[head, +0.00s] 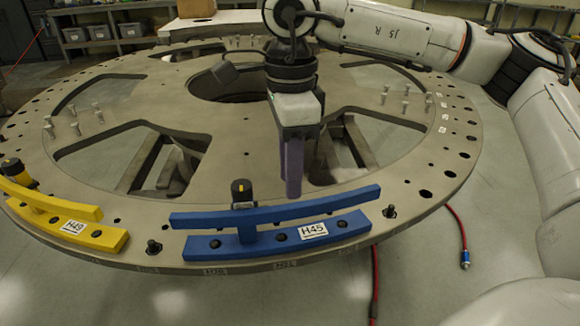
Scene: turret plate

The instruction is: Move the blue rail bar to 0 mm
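The blue rail bar (275,208) is at the front of the round turret plate (232,155). It stands above a blue base block (262,241) with a white H45 label, joined by a short blue post. A black knob (242,190) with a yellow mark stands just behind the bar. My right gripper (293,193) points down over the plate, behind the bar and right of the knob. Its fingers look edge-on and overlap, so their gap is hidden. No grip on the bar shows. My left gripper is out of view.
A yellow rail (60,205) with an H49 label and its own black knob (14,168) sits at the left. Bolts (389,211) stand along the plate's rim. Openings cut through the plate. A red hose (456,228) lies on the floor at right.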

